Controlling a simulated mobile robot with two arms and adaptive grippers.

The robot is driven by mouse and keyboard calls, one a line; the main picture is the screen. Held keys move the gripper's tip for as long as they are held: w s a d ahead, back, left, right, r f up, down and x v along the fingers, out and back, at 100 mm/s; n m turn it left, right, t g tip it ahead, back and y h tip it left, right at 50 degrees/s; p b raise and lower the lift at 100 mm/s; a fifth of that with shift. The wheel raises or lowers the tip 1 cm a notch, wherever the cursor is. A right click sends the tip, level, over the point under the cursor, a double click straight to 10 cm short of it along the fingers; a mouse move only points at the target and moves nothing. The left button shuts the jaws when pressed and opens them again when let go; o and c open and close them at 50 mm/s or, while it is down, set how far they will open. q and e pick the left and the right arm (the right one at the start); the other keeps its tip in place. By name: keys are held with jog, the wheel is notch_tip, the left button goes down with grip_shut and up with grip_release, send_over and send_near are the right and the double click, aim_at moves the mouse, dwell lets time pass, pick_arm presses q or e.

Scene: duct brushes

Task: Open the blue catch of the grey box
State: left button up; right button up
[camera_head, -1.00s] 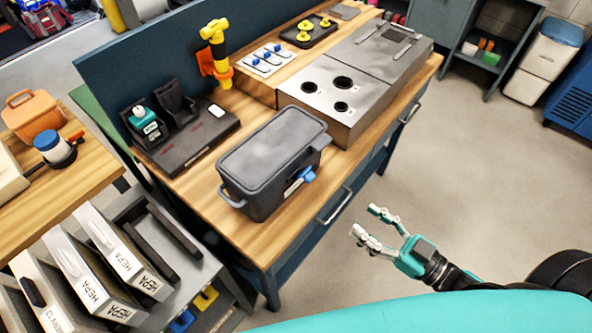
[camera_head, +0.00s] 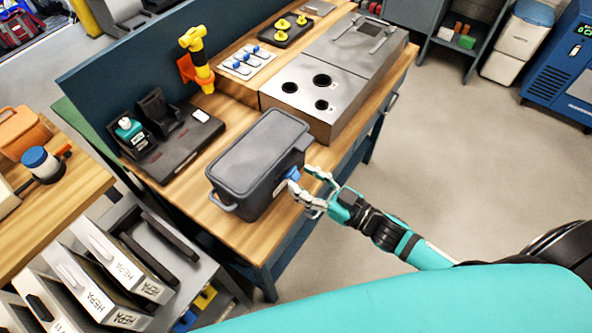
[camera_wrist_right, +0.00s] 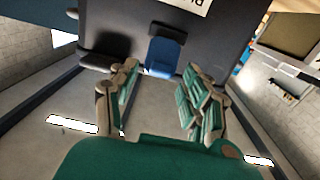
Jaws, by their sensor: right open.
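The grey box (camera_head: 258,160) stands on the wooden workbench with its dark lid closed. Its blue catch (camera_head: 293,173) is on the long side facing my right arm. The catch also shows in the right wrist view (camera_wrist_right: 162,55), just beyond and between the fingertips. My right gripper (camera_head: 306,190) is open at the catch, its fingers spread to either side; I cannot tell whether they touch it. In the right wrist view the gripper (camera_wrist_right: 160,85) has nothing between its fingers. My left gripper is not in view.
A steel unit with round holes (camera_head: 325,75) stands behind the box on the workbench (camera_head: 225,222). A dark dock with a teal bottle (camera_head: 170,140) is at its left. The floor to the right is clear.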

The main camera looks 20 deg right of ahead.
jog(key=shift+x, duration=1.1)
jog(key=shift+w+a, duration=0.25)
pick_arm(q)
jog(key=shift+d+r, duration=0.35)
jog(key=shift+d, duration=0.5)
pick_arm(e)
jog(key=shift+c, duration=0.3)
jog(key=c, duration=0.8)
jog(key=shift+f, duration=0.2)
jog(key=f+t+y+b, duration=0.1)
jog(key=t+b, duration=0.1)
jog(key=b, duration=0.3)
jog(key=f+t+y+b, duration=0.1)
jog(key=b, duration=0.5)
jog(key=f+t+y+b, duration=0.1)
jog(key=t+y+b, duration=0.1)
jog(key=b, duration=0.4)
jog(key=shift+s+d+t, duration=0.3)
jog(key=shift+s+d, duration=0.05)
jog(key=shift+s, duration=0.05)
pick_arm(q)
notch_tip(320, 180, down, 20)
jog(key=b, duration=0.2)
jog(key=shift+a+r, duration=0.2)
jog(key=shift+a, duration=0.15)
pick_arm(e)
jog(key=shift+r+t+y, duration=0.1)
jog(key=shift+t+y, duration=0.2)
jog(key=shift+t, duration=0.1)
